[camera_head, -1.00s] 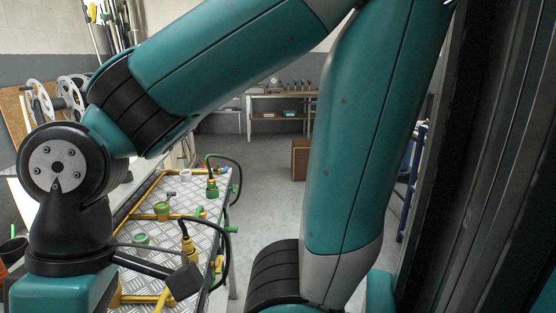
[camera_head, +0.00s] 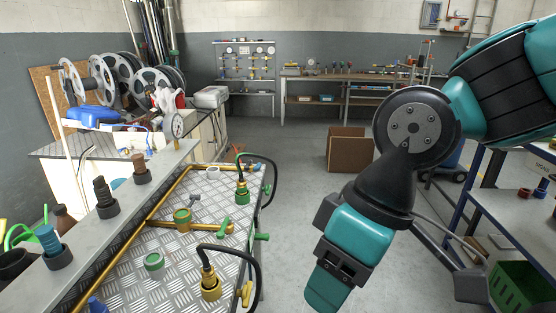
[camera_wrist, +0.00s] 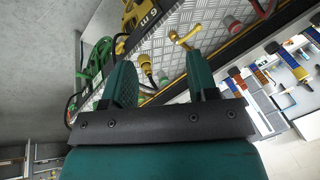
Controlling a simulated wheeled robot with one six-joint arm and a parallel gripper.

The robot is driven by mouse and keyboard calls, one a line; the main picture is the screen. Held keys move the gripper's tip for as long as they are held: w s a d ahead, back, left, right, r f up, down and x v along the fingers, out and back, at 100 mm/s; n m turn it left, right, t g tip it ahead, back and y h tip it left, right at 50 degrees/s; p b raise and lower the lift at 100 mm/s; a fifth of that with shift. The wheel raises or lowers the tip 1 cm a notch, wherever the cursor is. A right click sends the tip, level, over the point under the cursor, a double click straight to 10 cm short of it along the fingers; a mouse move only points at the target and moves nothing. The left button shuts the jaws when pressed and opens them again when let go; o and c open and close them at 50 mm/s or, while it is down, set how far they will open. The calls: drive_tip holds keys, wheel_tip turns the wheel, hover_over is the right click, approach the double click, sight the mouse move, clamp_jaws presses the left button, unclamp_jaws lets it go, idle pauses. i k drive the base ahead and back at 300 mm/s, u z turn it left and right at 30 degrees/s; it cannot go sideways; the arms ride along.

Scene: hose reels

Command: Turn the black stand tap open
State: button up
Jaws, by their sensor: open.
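I cannot surely pick out the black stand tap. Candidates are a black hose on a yellow fitting (camera_head: 210,283) near the front of the chequered metal bench (camera_head: 180,262), and a black hose on a green fitting (camera_head: 243,191) further back. Small green levers (camera_head: 225,226) and a yellow lever (camera_head: 246,294) sit along the bench's right side. My gripper (camera_head: 328,285) hangs right of the bench in the head view. In the wrist view my gripper (camera_wrist: 161,82) shows two teal fingers spread apart, nothing between them. Beyond them are a yellow lever (camera_wrist: 185,40) and a yellow fitting (camera_wrist: 146,66).
Dark fittings (camera_head: 104,198) stand on a grey ledge at left. Hose reels (camera_head: 100,78) stand behind it. A brown box (camera_head: 348,150) stands on the floor, and a blue-framed shelf (camera_head: 520,190) with a green crate (camera_head: 515,287) is at right. The floor between is mostly clear.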

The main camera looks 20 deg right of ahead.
sight(246, 168)
drive_tip(key=u, duration=0.05)
drive_tip(key=k, duration=0.55)
drive_tip(key=z, duration=0.7)
drive_tip(key=i, duration=1.8)
drive_tip(key=u, duration=0.55)
